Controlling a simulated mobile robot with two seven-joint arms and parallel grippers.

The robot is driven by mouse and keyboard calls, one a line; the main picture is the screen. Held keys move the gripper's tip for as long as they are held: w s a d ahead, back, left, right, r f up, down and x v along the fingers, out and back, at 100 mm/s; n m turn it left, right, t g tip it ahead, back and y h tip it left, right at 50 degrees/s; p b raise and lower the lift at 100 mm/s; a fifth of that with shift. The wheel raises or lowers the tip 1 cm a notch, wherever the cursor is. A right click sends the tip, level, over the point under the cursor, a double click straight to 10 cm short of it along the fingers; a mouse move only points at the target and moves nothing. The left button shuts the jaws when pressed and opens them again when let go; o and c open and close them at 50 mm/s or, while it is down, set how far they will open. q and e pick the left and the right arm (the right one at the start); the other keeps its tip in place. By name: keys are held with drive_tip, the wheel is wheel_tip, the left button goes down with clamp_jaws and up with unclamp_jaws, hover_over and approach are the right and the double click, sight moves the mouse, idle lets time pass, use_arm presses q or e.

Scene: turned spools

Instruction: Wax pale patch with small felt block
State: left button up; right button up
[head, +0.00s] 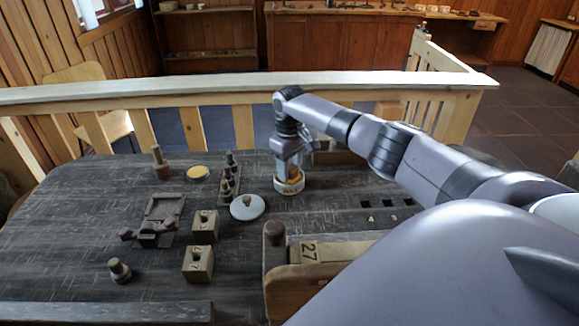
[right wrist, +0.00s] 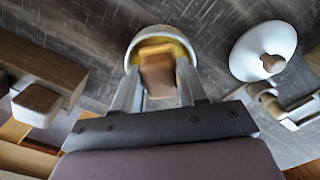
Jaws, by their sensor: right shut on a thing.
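My right gripper (head: 289,168) points down over a white round tin (head: 290,186) marked with dark letters, near the back of the dark table. In the right wrist view, its two fingers (right wrist: 160,88) are shut on a small brown block (right wrist: 158,76) with a yellowish far part. The block is over or inside the mouth of the tin (right wrist: 133,40); I cannot tell whether it touches the wax. A white round lid (head: 246,208) with a brown knob lies beside the tin, and also shows in the wrist view (right wrist: 250,54). I cannot make out the pale patch. My left gripper is not in view.
Numbered wooden blocks (head: 198,264), a wooden stand (head: 162,212), a shallow yellow-topped dish (head: 197,172), a rack of small dark pieces (head: 230,178) and turned pieces (head: 120,271) stand to the left. A railing (head: 200,92) runs behind the table.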

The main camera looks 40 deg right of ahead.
idle(0.5)
drive_tip(key=shift+r+p, duration=0.5)
drive_tip(key=shift+r, duration=3)
drive_tip(key=shift+a, duration=0.1)
